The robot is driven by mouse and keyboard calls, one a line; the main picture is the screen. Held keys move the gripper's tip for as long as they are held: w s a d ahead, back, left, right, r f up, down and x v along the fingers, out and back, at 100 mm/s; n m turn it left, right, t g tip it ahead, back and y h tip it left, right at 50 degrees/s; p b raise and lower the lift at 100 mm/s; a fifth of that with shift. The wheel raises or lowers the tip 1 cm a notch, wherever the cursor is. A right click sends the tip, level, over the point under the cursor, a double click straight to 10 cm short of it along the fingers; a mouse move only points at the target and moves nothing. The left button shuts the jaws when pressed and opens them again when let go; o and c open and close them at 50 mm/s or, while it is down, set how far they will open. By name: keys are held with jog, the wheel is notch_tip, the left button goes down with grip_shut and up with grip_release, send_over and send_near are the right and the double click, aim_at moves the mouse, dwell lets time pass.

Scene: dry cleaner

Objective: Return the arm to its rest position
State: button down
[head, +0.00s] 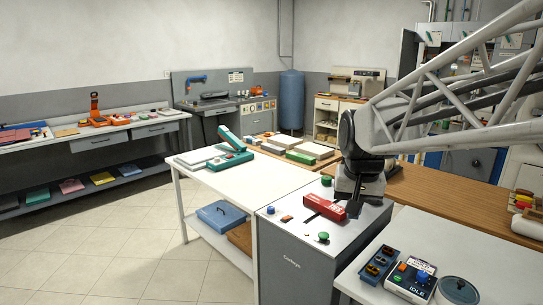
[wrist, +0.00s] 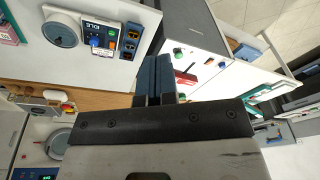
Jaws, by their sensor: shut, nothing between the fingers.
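My arm reaches in from the upper right of the head view. My gripper (head: 354,206) points down over the right side of the grey cabinet (head: 285,258), close to the red box (head: 325,207). In the wrist view my gripper (wrist: 156,62) shows its two dark blue fingers shut together with nothing between them. The red box also shows in the wrist view (wrist: 187,78), apart from the fingers. I cannot tell how high the fingertips are above the cabinet top.
A control box marked IDLE (head: 411,281) and a round lidded pot (head: 458,291) stand on the front right table. A wooden counter (head: 440,205) runs behind my gripper. A white table (head: 235,186) holds a teal device (head: 232,157). Tiled floor (head: 110,260) lies open at left.

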jog(key=s+f+n, duration=0.1)
jog(key=s+f, duration=0.3)
jog(key=s, duration=0.6)
jog(key=s+f+n, duration=0.1)
jog(key=s+f, duration=0.3)
jog(key=s, duration=0.7)
jog(key=shift+d+t, duration=0.3)
jog(key=shift+d, duration=0.1)
jog(key=shift+f, duration=0.1)
